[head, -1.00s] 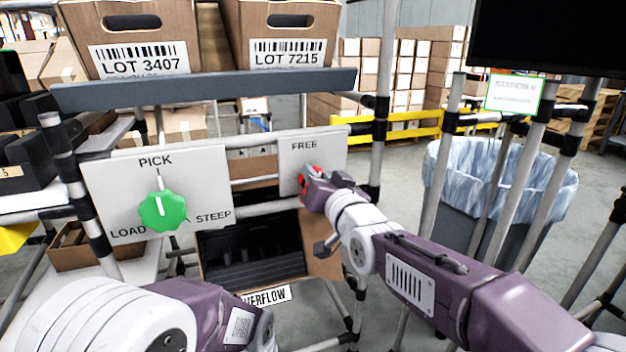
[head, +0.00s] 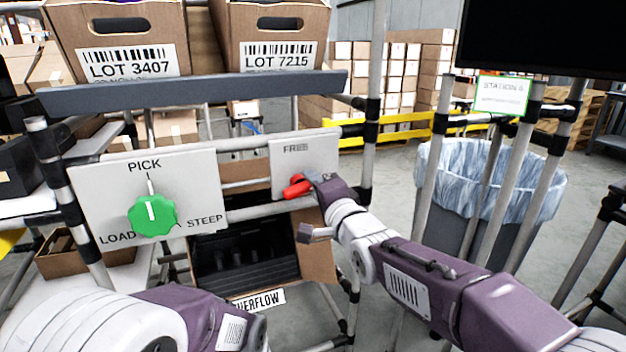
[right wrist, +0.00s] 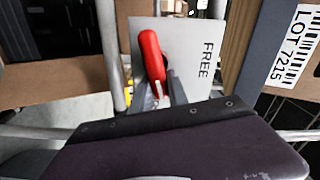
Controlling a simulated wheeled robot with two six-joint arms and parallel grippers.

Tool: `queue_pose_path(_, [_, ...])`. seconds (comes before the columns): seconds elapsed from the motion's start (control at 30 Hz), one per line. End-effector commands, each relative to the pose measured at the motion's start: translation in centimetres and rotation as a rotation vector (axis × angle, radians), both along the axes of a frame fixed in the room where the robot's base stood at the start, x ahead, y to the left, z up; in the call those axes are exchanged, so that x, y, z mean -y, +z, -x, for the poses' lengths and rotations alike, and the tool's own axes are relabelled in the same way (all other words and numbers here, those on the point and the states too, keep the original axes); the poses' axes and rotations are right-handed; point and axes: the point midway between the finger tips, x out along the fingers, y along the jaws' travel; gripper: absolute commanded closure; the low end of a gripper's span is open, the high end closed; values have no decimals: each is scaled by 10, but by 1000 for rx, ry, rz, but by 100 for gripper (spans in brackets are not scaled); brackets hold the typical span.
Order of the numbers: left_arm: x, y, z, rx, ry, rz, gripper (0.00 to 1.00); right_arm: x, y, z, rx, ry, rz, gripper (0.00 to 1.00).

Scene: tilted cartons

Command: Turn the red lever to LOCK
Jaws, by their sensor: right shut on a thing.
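The red lever (head: 297,188) sits on the right white panel (head: 290,155), below the word FREE. Its red grip points left and slightly down. My right gripper (head: 314,182) is at the lever's right end, shut on it; its fingers are partly hidden by the wrist. In the right wrist view the red lever (right wrist: 152,55) stands out beyond my right gripper's fingers (right wrist: 165,92).
A left panel (head: 95,195) carries a green knob (head: 152,215) with PICK, LOAD and STEEP labels. Cartons (head: 115,25) stand on the shelf (head: 200,92) above. An open carton (head: 316,260) with a black insert sits below the lever. A lined bin (head: 480,200) stands at right.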

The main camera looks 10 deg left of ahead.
Motion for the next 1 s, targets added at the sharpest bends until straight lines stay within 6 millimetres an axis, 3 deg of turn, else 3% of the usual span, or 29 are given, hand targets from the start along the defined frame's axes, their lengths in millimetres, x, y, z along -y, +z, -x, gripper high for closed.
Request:
queue_pose_path(0.43, [0,6,0,0,0,0,61,1,-8,-1,-131,-1,-185,100])
queue_pose_path(1.0, [0,7,0,0,0,0,61,1,-9,-1,-154,-1,-222,100])
